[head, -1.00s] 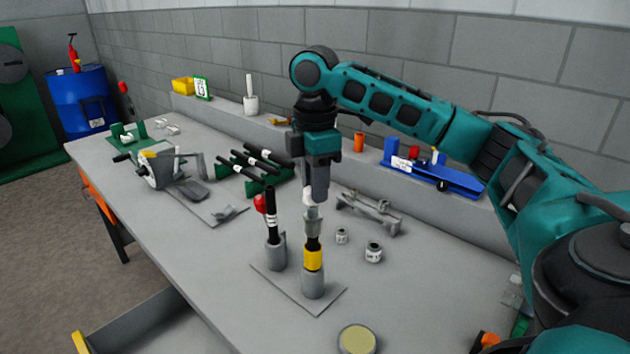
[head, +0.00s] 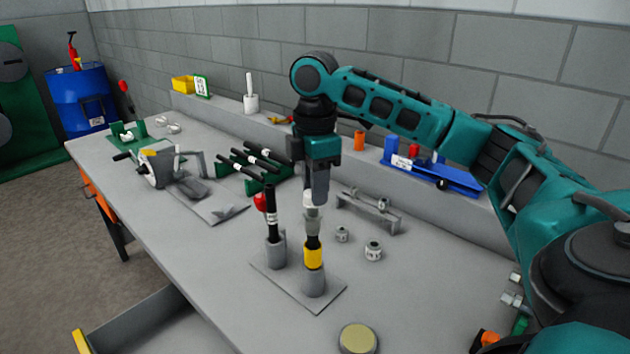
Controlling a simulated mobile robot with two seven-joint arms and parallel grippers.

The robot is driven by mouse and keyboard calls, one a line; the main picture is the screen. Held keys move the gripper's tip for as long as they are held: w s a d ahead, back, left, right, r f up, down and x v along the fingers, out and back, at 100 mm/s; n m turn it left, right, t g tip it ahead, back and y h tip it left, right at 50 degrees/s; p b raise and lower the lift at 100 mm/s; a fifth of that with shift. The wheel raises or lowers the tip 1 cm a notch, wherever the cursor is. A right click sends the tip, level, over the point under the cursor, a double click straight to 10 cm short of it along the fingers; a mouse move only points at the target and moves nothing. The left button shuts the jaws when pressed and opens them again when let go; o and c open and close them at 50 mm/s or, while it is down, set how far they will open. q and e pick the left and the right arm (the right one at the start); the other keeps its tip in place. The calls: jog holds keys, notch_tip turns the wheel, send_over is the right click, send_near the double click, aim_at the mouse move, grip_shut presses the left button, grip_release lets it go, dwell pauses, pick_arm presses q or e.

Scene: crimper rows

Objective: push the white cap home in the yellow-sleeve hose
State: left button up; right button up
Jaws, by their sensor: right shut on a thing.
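The yellow-sleeve hose (head: 313,256) stands upright in a grey holder (head: 314,283) on a flat plate. A grey metal fitting (head: 313,222) sits at its top. The white cap (head: 309,199) shows just above that fitting, at the lower end of my right gripper (head: 316,198). The right gripper points straight down and is shut on the cap, directly over the hose. The fingers partly hide the cap, so I cannot tell how deep it sits. My left gripper is not in view.
A round tin (head: 358,339) is at the front.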

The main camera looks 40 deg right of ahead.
jog(key=shift+f, duration=1.1)
jog(key=o, duration=1.1)
notch_tip(320, 180, up, 13)
jog(key=shift+f, duration=0.1)
dwell(0.5)
